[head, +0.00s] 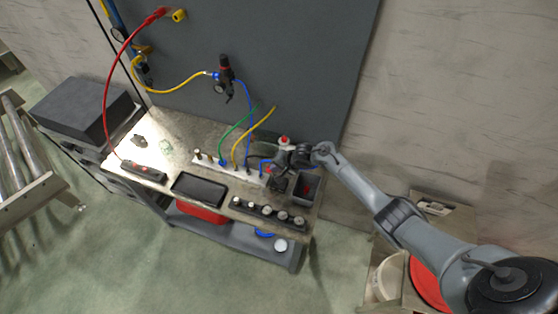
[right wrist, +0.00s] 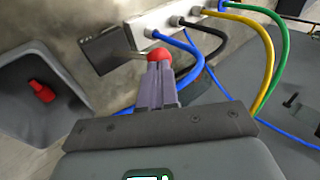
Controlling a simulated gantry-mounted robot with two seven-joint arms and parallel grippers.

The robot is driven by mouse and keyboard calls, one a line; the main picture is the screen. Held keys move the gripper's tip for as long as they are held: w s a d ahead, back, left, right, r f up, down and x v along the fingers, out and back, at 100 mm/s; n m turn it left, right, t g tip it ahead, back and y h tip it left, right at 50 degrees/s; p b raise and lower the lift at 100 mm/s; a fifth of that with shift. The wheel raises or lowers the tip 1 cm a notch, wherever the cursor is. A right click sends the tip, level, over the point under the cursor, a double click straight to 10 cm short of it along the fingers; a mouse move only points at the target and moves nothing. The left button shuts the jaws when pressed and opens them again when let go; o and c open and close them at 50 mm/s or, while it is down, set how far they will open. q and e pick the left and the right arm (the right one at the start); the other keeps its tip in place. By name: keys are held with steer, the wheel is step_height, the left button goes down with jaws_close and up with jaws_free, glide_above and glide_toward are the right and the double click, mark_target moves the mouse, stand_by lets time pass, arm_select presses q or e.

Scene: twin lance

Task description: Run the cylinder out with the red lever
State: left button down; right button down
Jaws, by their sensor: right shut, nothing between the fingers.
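A round red knob (right wrist: 158,54), which looks like the red lever's end, shows in the right wrist view by the end of the white manifold (right wrist: 150,24). My right gripper (right wrist: 156,72) is shut and empty, its fingertips right at the knob; whether they touch it I cannot tell. The fingers hide what is below the knob. In the head view the right gripper (head: 274,167) is over the right end of the manifold (head: 210,161) on the bench. I cannot make out the cylinder for certain. My left gripper is not in view.
A grey bin (head: 308,188) holding a red piece (right wrist: 42,91) stands right of the gripper. Blue, black, yellow and green hoses (right wrist: 277,60) run from the manifold close by. A black tray (head: 199,188) and a row of knobs (head: 266,214) lie along the bench front.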

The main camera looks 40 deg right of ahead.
steer(key=w+a+r+p+v, duration=0.15)
steer(key=p+v, duration=0.45)
steer(key=v, duration=0.7)
steer(key=s+a+f+g, duration=0.2)
steer(key=s+a+f, duration=0.3)
steer(key=s+f, duration=0.45)
steer(key=s+a+n, duration=0.2)
steer(key=s+a, duration=0.8)
steer(key=s, duration=0.2)
steer(key=s+r+n+h, duration=0.1)
steer(key=s+r+n, duration=0.2)
steer(key=r+n, duration=0.3)
steer(key=s+r+n+g+h, duration=0.1)
steer(key=s+r+n, duration=0.3)
steer(key=r, duration=0.6)
steer(key=shift+s+r+n, duration=0.15)
steer(key=shift+s+n, duration=0.1)
steer(key=shift+n, duration=0.75)
